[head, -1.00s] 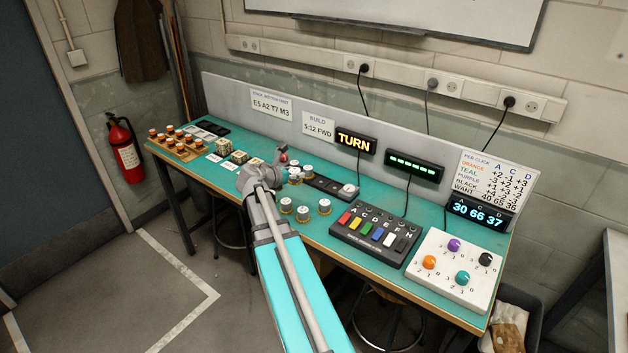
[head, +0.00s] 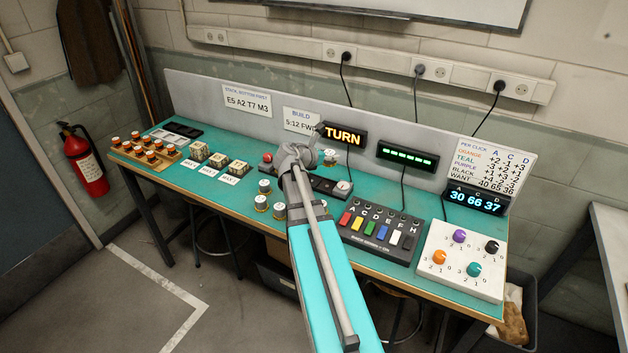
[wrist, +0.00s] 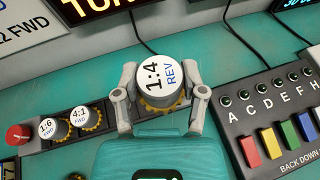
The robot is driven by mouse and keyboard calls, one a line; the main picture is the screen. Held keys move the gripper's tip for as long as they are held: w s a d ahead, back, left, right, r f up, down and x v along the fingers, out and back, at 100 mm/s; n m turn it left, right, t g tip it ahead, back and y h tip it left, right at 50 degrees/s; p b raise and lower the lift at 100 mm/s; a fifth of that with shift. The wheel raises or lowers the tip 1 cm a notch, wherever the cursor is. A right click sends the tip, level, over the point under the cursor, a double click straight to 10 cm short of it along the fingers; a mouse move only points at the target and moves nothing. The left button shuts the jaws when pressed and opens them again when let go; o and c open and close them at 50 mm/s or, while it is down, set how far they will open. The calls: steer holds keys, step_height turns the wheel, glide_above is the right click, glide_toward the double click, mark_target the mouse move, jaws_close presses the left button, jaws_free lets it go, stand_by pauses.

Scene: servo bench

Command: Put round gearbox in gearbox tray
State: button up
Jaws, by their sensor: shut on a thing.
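My gripper (wrist: 160,105) is shut on a round gearbox with a white cap marked 1:4 REV (wrist: 163,75) and a yellow toothed rim. In the head view the gearbox (head: 329,156) shows at the right of my gripper (head: 317,153), upright. The dark gearbox tray (head: 325,184) lies in front of it, partly hidden by my arm. In the wrist view two gearboxes, 1:6 FWD (wrist: 54,130) and 4:1 FWD (wrist: 87,117), sit in the tray just left of my gripper. The tray part beneath my gripper is hidden.
A red button (wrist: 19,134) stands left of the tray. Loose gearboxes (head: 261,203) stand near the front edge. A switch panel (head: 380,238) is at the right, and the lit TURN display (head: 344,135) stands behind. Bare bench lies left of the loose gearboxes.

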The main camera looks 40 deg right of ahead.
steer(key=shift+w+a, duration=0.15)
steer(key=shift+w, duration=0.05)
stand_by(0.3)
steer(key=shift+w+a, duration=0.25)
steer(key=shift+w, duration=0.2)
steer(key=w+a+n+t, duration=0.1)
steer(key=w+a, duration=1)
steer(key=w, duration=0.3)
steer(key=shift+a+t, duration=0.25)
steer(key=shift+t, duration=0.05)
steer(key=shift+d, duration=0.1)
steer(key=shift+n, duration=0.3)
steer(key=s+d+f+b, duration=0.2)
steer(key=d, duration=0.1)
steer(key=s+d+f+b, duration=0.2)
steer(key=d+f+b, duration=0.1)
steer(key=d, duration=0.1)
steer(key=s+d+f+b, duration=0.2)
steer(key=d+f+b, duration=0.1)
steer(key=d, duration=0.1)
steer(key=shift+f, duration=0.2)
steer(key=shift+s+d+f+b, duration=0.15)
steer(key=shift+d+f+b, duration=0.1)
steer(key=shift+b, duration=0.2)
